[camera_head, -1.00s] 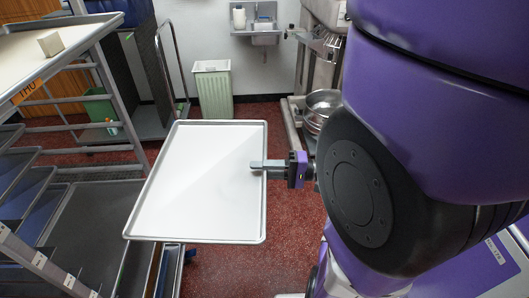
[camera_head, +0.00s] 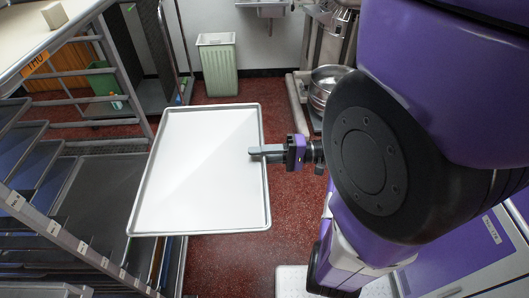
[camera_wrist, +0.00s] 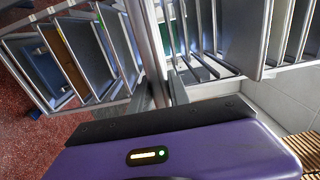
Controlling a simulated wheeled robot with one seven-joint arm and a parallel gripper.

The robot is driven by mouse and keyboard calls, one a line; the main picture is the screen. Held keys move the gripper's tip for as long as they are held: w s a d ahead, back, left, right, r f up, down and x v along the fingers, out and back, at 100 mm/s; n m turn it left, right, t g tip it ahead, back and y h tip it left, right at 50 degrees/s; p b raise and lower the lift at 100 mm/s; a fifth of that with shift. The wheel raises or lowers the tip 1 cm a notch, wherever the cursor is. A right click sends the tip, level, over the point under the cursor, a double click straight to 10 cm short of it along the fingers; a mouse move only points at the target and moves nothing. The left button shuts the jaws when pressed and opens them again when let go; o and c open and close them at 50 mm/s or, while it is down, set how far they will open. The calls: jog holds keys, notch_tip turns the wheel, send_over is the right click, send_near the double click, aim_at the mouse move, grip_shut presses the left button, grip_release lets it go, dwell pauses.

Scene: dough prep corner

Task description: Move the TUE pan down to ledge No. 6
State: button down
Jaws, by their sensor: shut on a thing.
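The pan (camera_head: 250,215) is a flat, light-coloured tray with a raised grey rim, in the middle of the head view. No TUE tag can be read on it. My gripper (camera_head: 262,152) is shut on the pan's right rim and holds it up, roughly level, over the red floor. The rack (camera_head: 75,245) stands at the left, with several ledges and small white labels along its rail, too small to read. The pan's left edge lies beside the rack in the picture; its clearance cannot be told. The wrist view shows rack ledges (camera_wrist: 85,60) beyond my gripper (camera_wrist: 165,90).
A green bin (camera_head: 218,70) stands by the back wall. A mixer with a metal bowl (camera_head: 328,85) is right of it. Red floor is free between.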

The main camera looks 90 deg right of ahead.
jog(key=p, duration=0.2)
send_near(197, 160)
jog(key=shift+s+r, duration=0.15)
jog(key=shift+r, duration=0.35)
dwell(1.1)
jog(key=shift+w+a, duration=0.15)
jog(key=shift+w, duration=1.7)
jog(key=shift+w+a, duration=0.15)
jog(key=shift+w, duration=1.7)
jog(key=shift+w+a, duration=0.1)
jog(key=shift+w, duration=1.35)
jog(key=shift+w+a+r+b, duration=0.1)
jog(key=shift+w+a+b, duration=0.1)
jog(key=shift+w, duration=1.4)
jog(key=shift+w+a+f+b, duration=0.1)
jog(key=shift+w+b, duration=0.05)
jog(key=shift+w, duration=1.45)
jog(key=shift+w+a+r+b, duration=0.1)
jog(key=shift+w+b, duration=0.1)
jog(key=shift+w, duration=1.65)
jog(key=shift+w, duration=0.45)
